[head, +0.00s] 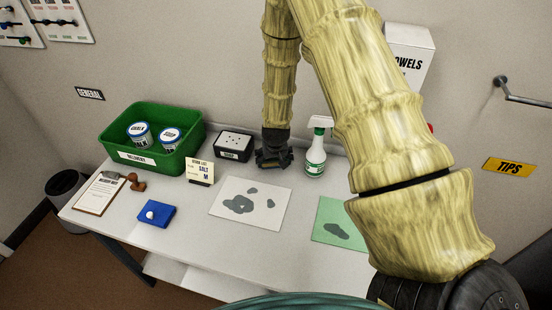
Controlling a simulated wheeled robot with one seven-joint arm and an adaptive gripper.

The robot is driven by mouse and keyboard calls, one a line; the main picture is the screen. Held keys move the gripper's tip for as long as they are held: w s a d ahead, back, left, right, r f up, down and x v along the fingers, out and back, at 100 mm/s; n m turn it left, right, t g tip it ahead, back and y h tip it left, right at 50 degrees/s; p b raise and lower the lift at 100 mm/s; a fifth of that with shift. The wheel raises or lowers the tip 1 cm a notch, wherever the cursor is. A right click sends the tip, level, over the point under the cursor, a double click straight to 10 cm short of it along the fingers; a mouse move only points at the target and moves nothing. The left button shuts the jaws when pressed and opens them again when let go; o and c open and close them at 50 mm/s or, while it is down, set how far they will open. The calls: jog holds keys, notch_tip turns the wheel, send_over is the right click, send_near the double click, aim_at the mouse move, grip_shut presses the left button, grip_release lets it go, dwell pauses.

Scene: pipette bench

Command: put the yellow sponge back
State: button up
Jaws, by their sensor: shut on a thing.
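My gripper (273,158) is small and dark in the head view, pointing down at the back of the white table (190,240), between a black box and a spray bottle. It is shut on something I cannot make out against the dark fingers. I see no yellow sponge in this view; my large arm link hides the right part of the table. A blue pad (159,220) with a small white lump on it lies at the front left.
A green crate (184,153) holds two tubs. The black box (235,146), a card (200,172) and the spray bottle (316,150) stand along the back. A stained white sheet (262,189), a stained green sheet (330,213) and a clipboard (100,194) lie flat.

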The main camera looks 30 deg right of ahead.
jog(key=shift+f, duration=0.2)
jog(key=o, duration=1)
jog(key=shift+o, duration=0.2)
jog(key=shift+r, duration=0.1)
jog(key=shift+r, duration=0.2)
jog(key=b+v, duration=0.3)
jog(key=v, duration=0.9)
jog(key=shift+f, duration=0.1)
